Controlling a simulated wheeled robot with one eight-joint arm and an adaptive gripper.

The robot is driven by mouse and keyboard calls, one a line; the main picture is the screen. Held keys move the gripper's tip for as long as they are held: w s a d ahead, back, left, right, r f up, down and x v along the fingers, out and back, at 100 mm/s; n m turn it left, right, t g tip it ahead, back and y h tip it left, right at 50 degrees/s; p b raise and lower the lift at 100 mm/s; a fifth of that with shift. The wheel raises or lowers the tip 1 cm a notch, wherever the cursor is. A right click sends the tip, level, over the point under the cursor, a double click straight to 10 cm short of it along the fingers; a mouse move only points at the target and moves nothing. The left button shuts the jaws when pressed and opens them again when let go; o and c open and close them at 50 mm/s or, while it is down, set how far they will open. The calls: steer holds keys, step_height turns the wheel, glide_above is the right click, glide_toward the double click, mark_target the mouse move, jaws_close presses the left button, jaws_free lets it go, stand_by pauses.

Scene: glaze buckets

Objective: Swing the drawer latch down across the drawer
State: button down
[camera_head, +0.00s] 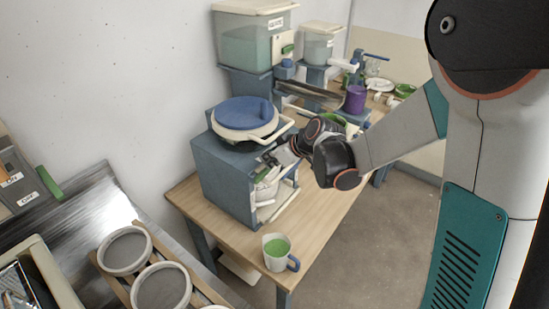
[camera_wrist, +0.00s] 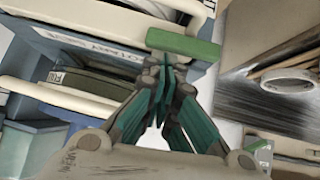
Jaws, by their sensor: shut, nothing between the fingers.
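The drawer unit is a blue-grey cabinet (camera_head: 225,175) on the wooden table, with pale drawer parts and handles on its front. In the wrist view, a short green bar (camera_wrist: 183,44), which looks like the latch, lies roughly level across the picture on the blue cabinet front (camera_wrist: 75,42). My gripper (camera_wrist: 160,72) is shut and empty, with its fingertips just below the green bar in the picture; I cannot tell whether they touch it.
A blue-lidded tub (camera_head: 245,115) stands on the cabinet. A cup of green liquid (camera_head: 278,252) stands near the table's front edge. A metal bench with round sieves (camera_head: 125,250) is at left. Glaze bins (camera_head: 248,45) and a purple pot (camera_head: 355,99) are farther back.

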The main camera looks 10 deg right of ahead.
steer(key=shift+f, duration=0.1)
stand_by(0.3)
steer(key=shift+d+f+b, duration=0.1)
steer(key=shift+f+b, duration=0.55)
steer(key=shift+b, duration=0.1)
